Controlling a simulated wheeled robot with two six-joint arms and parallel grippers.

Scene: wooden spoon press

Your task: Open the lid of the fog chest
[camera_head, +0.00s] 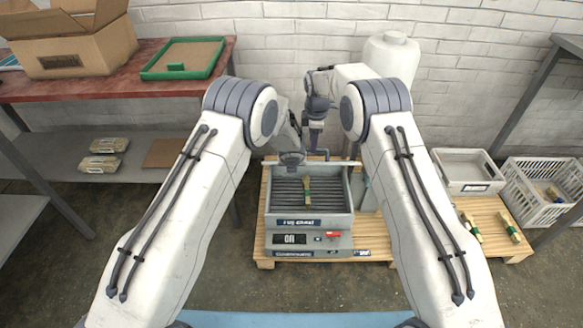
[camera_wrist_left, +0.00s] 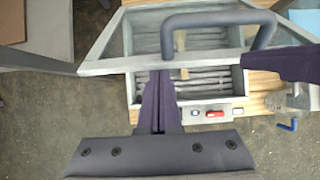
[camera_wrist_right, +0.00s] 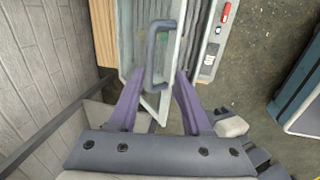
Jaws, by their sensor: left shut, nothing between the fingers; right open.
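The fog chest (camera_head: 310,222) is a grey box with slats inside and a labelled front panel. Its glazed lid is raised; the head view shows it nearly edge-on as a pale bar. The lid frame (camera_wrist_left: 110,68) and dark grey handle (camera_wrist_left: 220,18) show in the left wrist view. My left gripper (camera_wrist_left: 158,75) is shut and empty, its tips overlapping the lid's front bar; contact is unclear. My right gripper (camera_wrist_right: 158,78) is open, with the handle (camera_wrist_right: 155,55) lying just ahead of and between its fingers. In the head view the arms partly hide both grippers.
A green-taped wooden spoon bundle (camera_head: 307,188) lies in the chest. The chest stands on a pallet (camera_head: 264,255). A grey tray (camera_head: 465,165) and white crate (camera_head: 537,200) stand right. A red-topped bench (camera_head: 110,85) is left, a white tank (camera_head: 392,55) behind.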

